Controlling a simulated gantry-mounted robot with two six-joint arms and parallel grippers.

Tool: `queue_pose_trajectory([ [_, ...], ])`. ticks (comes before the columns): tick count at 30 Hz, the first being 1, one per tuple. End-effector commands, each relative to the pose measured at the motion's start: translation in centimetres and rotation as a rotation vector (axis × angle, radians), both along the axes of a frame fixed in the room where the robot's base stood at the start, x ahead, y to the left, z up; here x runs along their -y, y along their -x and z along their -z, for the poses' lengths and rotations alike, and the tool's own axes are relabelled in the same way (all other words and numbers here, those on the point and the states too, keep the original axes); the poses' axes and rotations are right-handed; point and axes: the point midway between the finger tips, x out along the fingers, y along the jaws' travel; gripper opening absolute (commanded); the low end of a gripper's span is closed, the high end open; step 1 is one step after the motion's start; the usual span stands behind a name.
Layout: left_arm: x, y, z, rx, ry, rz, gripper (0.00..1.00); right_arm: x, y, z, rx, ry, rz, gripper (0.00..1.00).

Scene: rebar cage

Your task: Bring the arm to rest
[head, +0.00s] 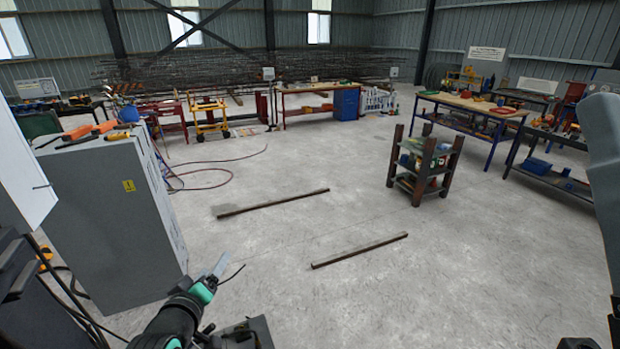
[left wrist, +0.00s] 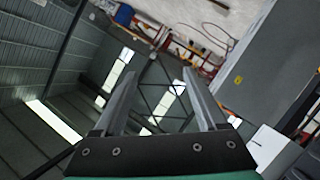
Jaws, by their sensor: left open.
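My left gripper (head: 219,266) is low in the head view, left of the middle, above the concrete floor and right of a grey cabinet. Its arm comes in from the bottom edge. In the left wrist view its two fingers (left wrist: 160,76) stand apart with nothing between them. The wrist view is tilted and shows the wall, windows and roof beams beyond the fingers. My right gripper does not show; only a grey part of my own body is at the right edge of the head view.
The grey cabinet (head: 112,220) with tools on top stands close on the left. Two bars, a farther one (head: 272,203) and a nearer one (head: 360,250), lie on open floor. A small shelf cart (head: 424,168) stands behind them. Workbenches (head: 470,103) line the back and right.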

Motion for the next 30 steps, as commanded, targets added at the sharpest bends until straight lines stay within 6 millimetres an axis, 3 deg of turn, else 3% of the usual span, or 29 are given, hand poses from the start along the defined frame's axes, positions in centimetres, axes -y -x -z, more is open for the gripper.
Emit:
queue_pose_trajectory([
  [1, 1.2, 0.1, -4.7, 0.100, -0.031, 0.025, 0.74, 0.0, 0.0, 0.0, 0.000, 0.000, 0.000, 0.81],
  [5, 3.6, 2.4, -15.8, 0.352, -0.122, 0.071, 0.74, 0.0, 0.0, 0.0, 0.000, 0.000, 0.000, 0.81],
  [9, 5.6, 7.9, -26.5, 0.625, -0.232, 0.088, 0.74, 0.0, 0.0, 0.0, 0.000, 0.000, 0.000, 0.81],
  [12, 6.2, 12.9, -32.4, 0.805, -0.316, 0.072, 0.74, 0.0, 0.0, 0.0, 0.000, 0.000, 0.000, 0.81],
  [15, 6.1, 18.5, -36.8, 0.968, -0.414, 0.028, 0.74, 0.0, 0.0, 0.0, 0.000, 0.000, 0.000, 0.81],
  [18, 5.9, 24.4, -39.7, 1.113, -0.561, -0.047, 0.74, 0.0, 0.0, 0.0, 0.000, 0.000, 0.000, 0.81],
  [19, 5.9, 24.7, -39.8, 1.110, -0.654, -0.076, 0.74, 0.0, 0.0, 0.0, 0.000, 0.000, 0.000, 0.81],
  [21, 5.9, 24.3, -44.4, 1.095, -0.690, -0.083, 0.74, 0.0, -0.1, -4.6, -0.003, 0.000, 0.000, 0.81],
  [30, 5.9, 24.1, -56.5, 1.092, -0.686, -0.080, 0.74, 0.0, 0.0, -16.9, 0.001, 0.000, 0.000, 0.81],
])
